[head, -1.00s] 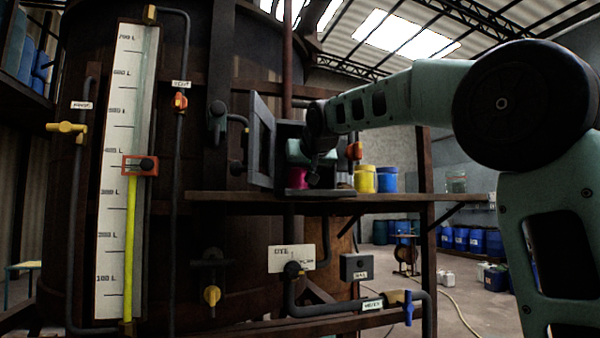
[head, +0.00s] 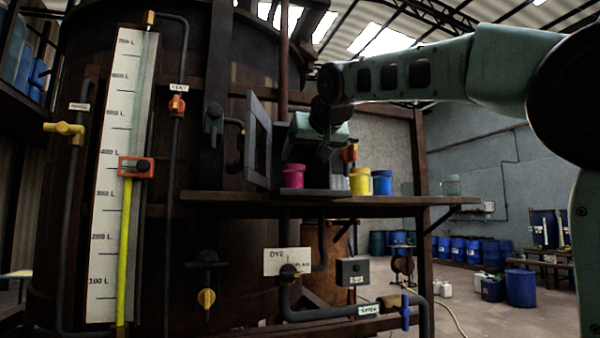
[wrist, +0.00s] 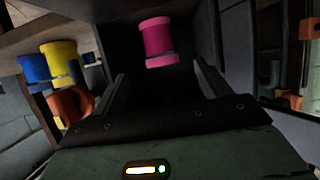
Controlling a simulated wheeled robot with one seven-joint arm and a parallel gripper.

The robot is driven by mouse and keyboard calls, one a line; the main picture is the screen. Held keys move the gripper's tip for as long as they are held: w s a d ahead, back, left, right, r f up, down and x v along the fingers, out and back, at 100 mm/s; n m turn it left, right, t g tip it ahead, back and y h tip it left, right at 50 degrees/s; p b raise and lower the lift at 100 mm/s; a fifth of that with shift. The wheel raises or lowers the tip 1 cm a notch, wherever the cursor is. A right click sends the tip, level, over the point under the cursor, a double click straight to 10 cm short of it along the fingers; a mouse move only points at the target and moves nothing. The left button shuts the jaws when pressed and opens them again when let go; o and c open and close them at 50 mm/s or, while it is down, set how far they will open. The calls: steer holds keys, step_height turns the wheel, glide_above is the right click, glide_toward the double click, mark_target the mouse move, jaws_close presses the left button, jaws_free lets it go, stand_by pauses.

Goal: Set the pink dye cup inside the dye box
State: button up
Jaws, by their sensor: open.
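The pink dye cup (head: 292,176) stands upright on the floor of the dark dye box, whose windowed door (head: 258,142) hangs open on the left. In the wrist view the pink cup (wrist: 158,42) sits inside the dark interior, beyond my fingertips and apart from them. My gripper (wrist: 163,82) is open and empty, with one finger on each side of the view below the cup. In the head view my gripper (head: 322,150) is at the box front, above and right of the cup, and hides part of the box's interior.
A yellow cup (head: 360,181) and a blue cup (head: 382,183) stand on the shelf (head: 420,200) right of the box. A glass jar (head: 452,186) is near the shelf's right end. An orange-handled valve (head: 349,153) is close to my gripper's right.

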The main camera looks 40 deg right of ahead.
steer(key=shift+v, duration=1.5)
